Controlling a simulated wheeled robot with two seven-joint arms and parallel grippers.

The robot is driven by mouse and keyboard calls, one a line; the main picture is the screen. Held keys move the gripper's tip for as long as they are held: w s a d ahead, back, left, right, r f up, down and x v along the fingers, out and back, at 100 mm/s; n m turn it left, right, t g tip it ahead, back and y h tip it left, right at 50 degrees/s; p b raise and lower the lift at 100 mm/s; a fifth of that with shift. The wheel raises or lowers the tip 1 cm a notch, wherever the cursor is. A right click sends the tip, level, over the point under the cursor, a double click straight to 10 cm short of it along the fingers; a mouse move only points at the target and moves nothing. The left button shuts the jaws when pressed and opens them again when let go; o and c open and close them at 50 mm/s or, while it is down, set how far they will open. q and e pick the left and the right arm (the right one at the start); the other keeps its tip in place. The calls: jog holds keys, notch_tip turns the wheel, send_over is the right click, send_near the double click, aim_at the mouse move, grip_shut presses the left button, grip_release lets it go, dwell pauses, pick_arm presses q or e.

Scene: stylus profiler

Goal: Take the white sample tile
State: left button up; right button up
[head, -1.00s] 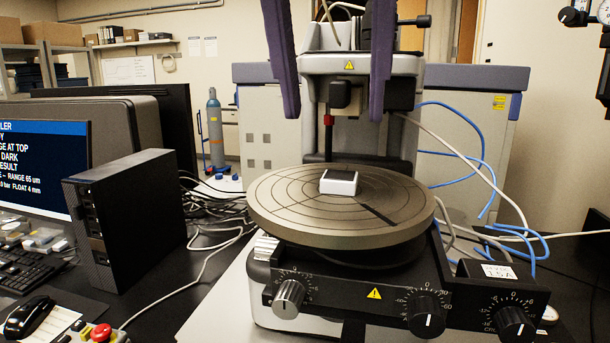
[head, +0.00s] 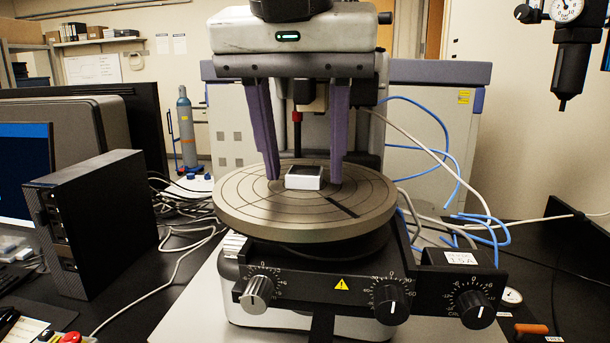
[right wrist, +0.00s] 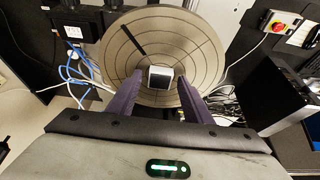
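The white sample tile (head: 304,178), a small white block with a dark top, sits near the middle of the round stage (head: 240,205) of the profiler. In the right wrist view the tile (right wrist: 160,77) lies just ahead of and between the purple fingertips. My right gripper (head: 304,180) comes down from above with its fingers spread wide, one on each side of the tile, and clear gaps show on both sides. It also shows in the right wrist view (right wrist: 159,82), open and empty. My left gripper is not in view.
The profiler's column and red-tipped probe (head: 297,117) stand behind the tile, close to the gripper. Control knobs (head: 391,303) line the front. A black computer box (head: 95,225) stands at left. Blue tubes (head: 455,160) run at right.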

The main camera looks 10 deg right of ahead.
aim_at(304, 175)
jog(key=c, duration=0.8)
jog(key=shift+c, duration=0.2)
jog(key=shift+r, duration=0.1)
notch_tip(304, 175, up, 10)
jog(key=o, duration=0.3)
grip_shut()
